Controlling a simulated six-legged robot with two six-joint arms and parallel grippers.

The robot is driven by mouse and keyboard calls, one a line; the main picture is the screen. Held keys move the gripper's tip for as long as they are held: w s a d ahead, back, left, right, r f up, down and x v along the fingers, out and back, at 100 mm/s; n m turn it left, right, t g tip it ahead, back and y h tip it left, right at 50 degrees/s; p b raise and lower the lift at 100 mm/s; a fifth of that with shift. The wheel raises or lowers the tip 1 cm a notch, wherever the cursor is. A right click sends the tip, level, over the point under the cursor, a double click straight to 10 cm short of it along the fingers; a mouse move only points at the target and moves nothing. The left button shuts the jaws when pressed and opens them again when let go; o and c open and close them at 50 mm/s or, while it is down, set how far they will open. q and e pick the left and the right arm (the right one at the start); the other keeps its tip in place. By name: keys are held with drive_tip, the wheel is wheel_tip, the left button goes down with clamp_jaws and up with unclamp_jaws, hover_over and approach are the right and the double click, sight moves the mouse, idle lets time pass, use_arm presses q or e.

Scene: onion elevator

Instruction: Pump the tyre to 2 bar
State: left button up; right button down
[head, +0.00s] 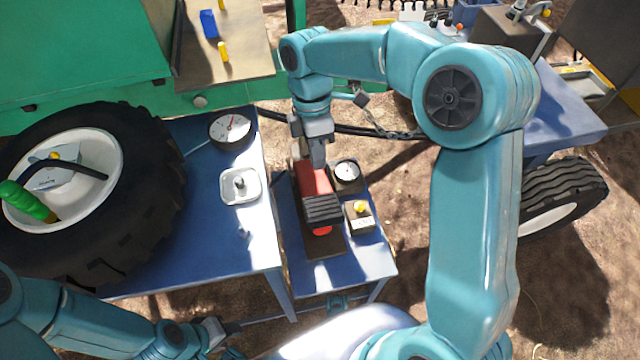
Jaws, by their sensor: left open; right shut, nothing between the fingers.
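A big black tyre (150,200) with a white rim (112,150) is at the left of the head view, its rim facing me. A red and black machine (318,183), perhaps the pump, stands on a small blue table. A small dial (346,171) and a box with a yellow button (361,209) are beside it. A larger dial (231,127) with a red needle lies on the bigger blue table; its reading is too small to tell. My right gripper (317,160) is shut, empty, over the back of the red machine. My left gripper (222,333) is open, low in front of the tables.
A white dish (240,187) with a small metal part is on the bigger blue table (215,255). A green-handled tool (27,200) and a grey box (58,178) show inside the rim. A green vehicle (80,45) closes off the back left. Bare ground lies right of the small table.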

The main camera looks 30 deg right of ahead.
use_arm(q)
wheel_tip(320, 180, up, 5)
drive_tip(key=p, duration=0.3)
drive_tip(key=shift+f, duration=0.1)
use_arm(e)
drive_tip(key=shift+w+d+r+m+g, duration=0.1)
drive_tip(key=shift+w+d+m+g, duration=0.15)
drive_tip(key=shift+w, duration=0.25)
drive_tip(key=shift+w+d+r+m+g, duration=0.15)
drive_tip(key=shift+w+d, duration=0.15)
drive_tip(key=shift+w, duration=0.15)
use_arm(q)
drive_tip(key=shift+f, duration=0.1)
use_arm(e)
drive_tip(key=shift+f, duration=0.15)
use_arm(q)
wheel_tip(320, 180, down, 4)
drive_tip(key=b, duration=0.4)
use_arm(e)
approach(323, 209)
drive_tip(key=x, duration=0.7)
drive_tip(key=shift+d, duration=0.1)
